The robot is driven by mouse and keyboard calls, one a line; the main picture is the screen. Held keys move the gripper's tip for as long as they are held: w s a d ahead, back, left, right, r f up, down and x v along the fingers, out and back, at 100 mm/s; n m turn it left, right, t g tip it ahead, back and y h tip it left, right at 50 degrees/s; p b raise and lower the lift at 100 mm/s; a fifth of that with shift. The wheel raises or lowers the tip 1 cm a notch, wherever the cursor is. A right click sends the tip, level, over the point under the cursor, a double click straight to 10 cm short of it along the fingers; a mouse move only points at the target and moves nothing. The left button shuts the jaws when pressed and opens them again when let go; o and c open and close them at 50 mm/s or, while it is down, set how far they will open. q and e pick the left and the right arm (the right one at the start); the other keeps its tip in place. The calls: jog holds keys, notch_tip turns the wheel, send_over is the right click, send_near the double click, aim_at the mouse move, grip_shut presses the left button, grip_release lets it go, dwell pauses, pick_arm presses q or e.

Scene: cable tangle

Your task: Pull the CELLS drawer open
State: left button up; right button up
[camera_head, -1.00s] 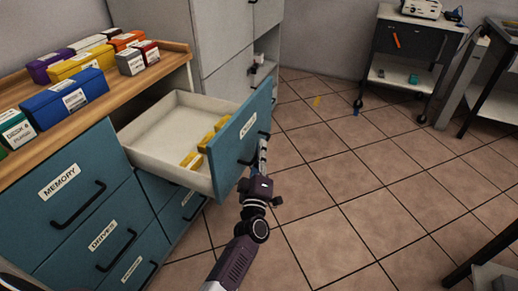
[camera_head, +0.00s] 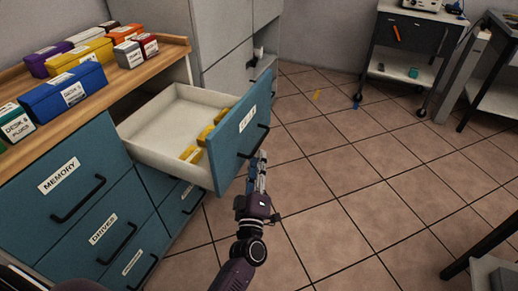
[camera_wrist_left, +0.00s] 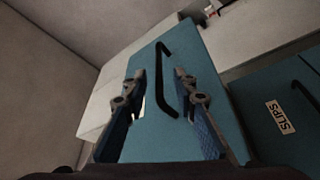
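The CELLS drawer (camera_head: 228,152) stands pulled well out of the teal cabinet, with several yellow items (camera_head: 205,135) inside. Its label is too blurred to read surely in the head view. Its black bar handle (camera_head: 256,141) is on the front; it also shows in the left wrist view (camera_wrist_left: 163,82). My left gripper (camera_head: 259,163) is in front of the drawer face, just below the handle. In the left wrist view its fingers (camera_wrist_left: 160,73) are spread apart, one on each side of the handle's line, with nothing gripped. The left finger partly hides the white label. My right gripper is out of view.
The closed MEMORY drawer (camera_head: 62,188) and DRIVES drawer (camera_head: 108,238) are at left. Colored boxes (camera_head: 65,92) stand on the wooden top. A SLIPS drawer (camera_wrist_left: 282,117) shows in the wrist view. Tiled floor (camera_head: 340,170) to the right is largely clear; a cart (camera_head: 412,50) stands farther back.

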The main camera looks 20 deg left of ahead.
pick_arm(q)
jog(key=v, duration=0.5)
dwell(0.4)
